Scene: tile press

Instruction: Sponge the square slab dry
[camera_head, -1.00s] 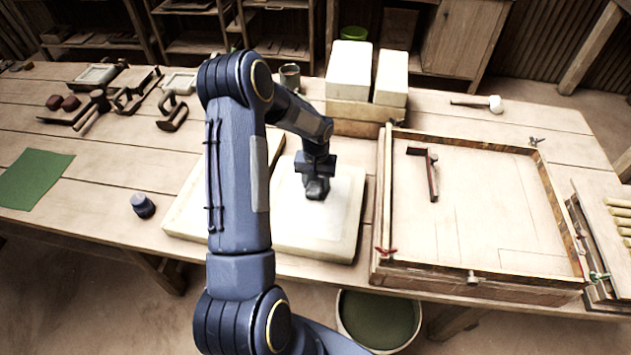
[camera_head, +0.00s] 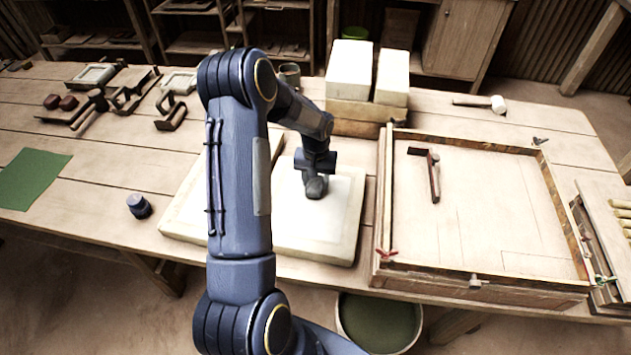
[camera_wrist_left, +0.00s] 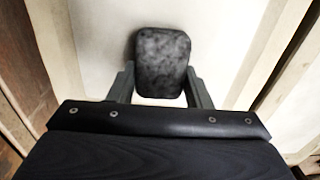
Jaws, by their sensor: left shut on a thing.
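The square slab (camera_head: 335,222) is a pale plaster block lying flat on the table, partly behind my left arm; it also shows in the left wrist view (camera_wrist_left: 90,50). My left gripper (camera_head: 316,175) points down over the slab and is shut on a dark grey sponge (camera_head: 316,188). In the left wrist view the sponge (camera_wrist_left: 162,62) sits between the two fingers and appears to rest on the slab's face. Whether it presses cannot be told. My right gripper is not in view.
A second pale slab (camera_head: 186,215) lies just left, partly behind my arm. Stacked pale blocks (camera_head: 350,70) stand behind.

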